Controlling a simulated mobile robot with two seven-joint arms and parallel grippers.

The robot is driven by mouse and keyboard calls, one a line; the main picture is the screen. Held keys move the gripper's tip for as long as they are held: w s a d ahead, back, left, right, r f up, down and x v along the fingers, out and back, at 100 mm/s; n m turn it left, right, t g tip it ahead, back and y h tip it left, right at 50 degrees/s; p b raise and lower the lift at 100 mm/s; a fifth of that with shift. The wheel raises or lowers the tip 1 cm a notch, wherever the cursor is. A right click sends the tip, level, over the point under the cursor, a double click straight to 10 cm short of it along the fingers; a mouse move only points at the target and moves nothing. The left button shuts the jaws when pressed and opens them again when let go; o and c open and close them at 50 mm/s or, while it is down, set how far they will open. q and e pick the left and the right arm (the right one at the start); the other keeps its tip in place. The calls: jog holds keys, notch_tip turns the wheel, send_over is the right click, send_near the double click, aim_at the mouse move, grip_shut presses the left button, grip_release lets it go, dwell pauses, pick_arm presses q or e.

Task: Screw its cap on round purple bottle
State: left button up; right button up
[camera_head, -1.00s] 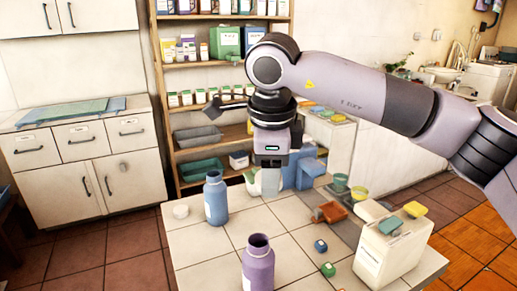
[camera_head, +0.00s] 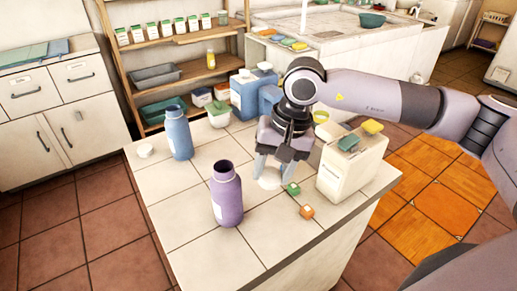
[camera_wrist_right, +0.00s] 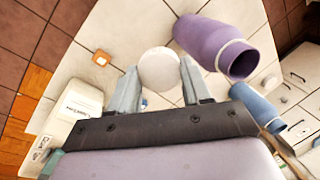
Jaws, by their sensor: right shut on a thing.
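The round purple bottle (camera_head: 227,195) stands upright on the tiled table, its mouth open and uncapped. It also shows in the right wrist view (camera_wrist_right: 208,38), to the right of the jaws. My right gripper (camera_head: 269,172) is just right of the bottle in the head view, fingers pointing down. In the wrist view my right gripper (camera_wrist_right: 160,84) is shut on a white round cap (camera_wrist_right: 159,68), whose disc shows between the fingertips. The same cap (camera_head: 269,183) shows pale and low under the gripper in the head view. My left gripper is not in view.
A blue bottle (camera_head: 178,134) stands behind left, with another white cap (camera_head: 145,150) beside it. A green cube (camera_head: 293,189) and an orange cube (camera_head: 307,211) lie right of the gripper. A cream box (camera_head: 350,170) stands at the right. The front tiles are clear.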

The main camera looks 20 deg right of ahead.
jog(key=s+f+n, duration=0.1)
jog(key=s+d+f+n, duration=0.1)
jog(key=n, duration=0.1)
jog(key=s+f+n+g, duration=0.1)
jog(key=shift+d+f+n, duration=0.2)
jog(key=shift+d+n, duration=0.1)
